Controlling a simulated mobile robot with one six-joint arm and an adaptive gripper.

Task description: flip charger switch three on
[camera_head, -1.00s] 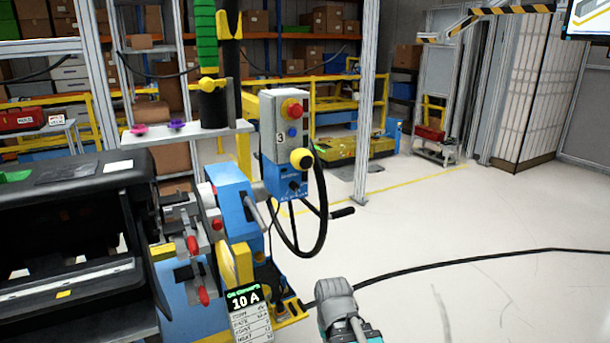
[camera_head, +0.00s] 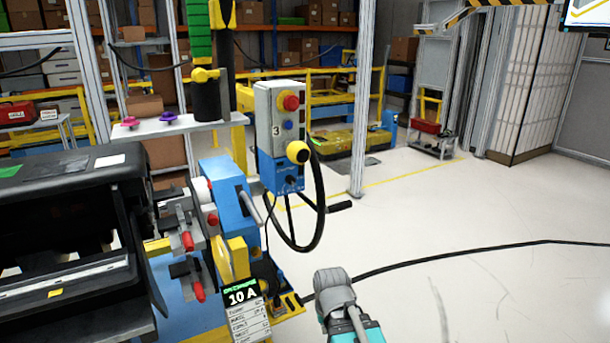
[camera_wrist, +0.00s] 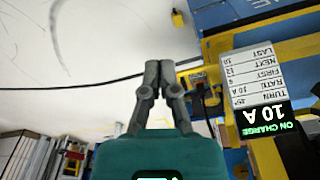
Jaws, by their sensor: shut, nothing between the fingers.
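A grey and blue control box marked 3 (camera_head: 276,130) stands upright right of the black dashboard module (camera_head: 85,175) in the head view. I cannot tell which part is charger switch three. A sign reading "ON CHARGE 10 A" (camera_head: 243,298) stands below; it shows upside down in the wrist view (camera_wrist: 260,90). My gripper (camera_wrist: 159,68) is shut and empty, left of the sign and apart from it. My arm's grey and teal end (camera_head: 345,305) is at the bottom of the head view.
A black handwheel (camera_head: 318,215) sits beside the control box. Red-tipped clamps (camera_head: 190,240) stand at the module's right side. A black cable (camera_head: 440,263) crosses the pale floor. A metal post (camera_head: 363,100) rises behind. The floor at right is clear.

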